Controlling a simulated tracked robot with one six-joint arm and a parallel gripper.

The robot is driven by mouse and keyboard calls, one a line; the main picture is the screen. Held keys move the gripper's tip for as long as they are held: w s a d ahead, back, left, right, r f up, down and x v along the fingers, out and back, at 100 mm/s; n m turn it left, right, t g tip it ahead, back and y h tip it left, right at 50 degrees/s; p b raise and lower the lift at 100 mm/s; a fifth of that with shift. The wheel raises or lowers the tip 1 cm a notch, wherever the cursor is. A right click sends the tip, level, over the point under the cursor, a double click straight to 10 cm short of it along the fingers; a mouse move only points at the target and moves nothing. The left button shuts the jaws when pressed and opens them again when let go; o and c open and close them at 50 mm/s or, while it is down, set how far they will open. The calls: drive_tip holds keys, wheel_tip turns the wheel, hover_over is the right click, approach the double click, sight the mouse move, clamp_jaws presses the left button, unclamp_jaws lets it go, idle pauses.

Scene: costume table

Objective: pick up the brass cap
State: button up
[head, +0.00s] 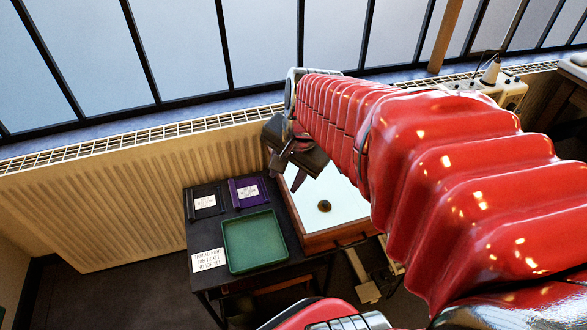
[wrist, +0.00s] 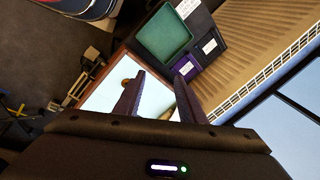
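The brass cap (head: 324,206) is a small, dark, round piece lying on the bright white panel (head: 337,190) of a wooden-framed box.
A green tray (head: 254,242) stands left of the box. Behind it are a black case (head: 206,201) and a purple case (head: 247,192), both labelled. A printed card (head: 208,260) lies at the table's left edge. A ribbed radiator (head: 120,205) stands behind the table.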

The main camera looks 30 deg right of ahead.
drive_tip(key=d+f+m, duration=0.5)
drive_tip(key=d+m, duration=0.3)
drive_tip(key=d, duration=0.1)
drive_tip(key=d+f+m+y, duration=0.1)
drive_tip(key=d+f+m, duration=0.4)
drive_tip(key=d+m, duration=0.3)
drive_tip(key=shift+d+f+m+g, duration=0.3)
drive_tip(key=shift+d+f+g, duration=0.1)
drive_tip(key=shift+d, duration=0.35)
hover_over(326, 202)
drive_tip(key=s, duration=0.2)
drive_tip(key=shift+w+d+f, duration=0.1)
drive_tip(key=shift+d+f, duration=0.05)
drive_tip(key=shift+f, duration=1.25)
drive_tip(key=shift+w+d+f, duration=0.1)
drive_tip(key=shift+d+f, duration=0.05)
drive_tip(key=shift+f, duration=1.2)
drive_tip(key=shift+w+d+f, duration=0.1)
drive_tip(key=shift+d+f, duration=0.05)
drive_tip(key=shift+f, duration=1.25)
drive_tip(key=shift+x, duration=2.55)
drive_tip(key=shift+a, duration=0.1)
drive_tip(key=shift+c, duration=0.5)
clamp_jaws()
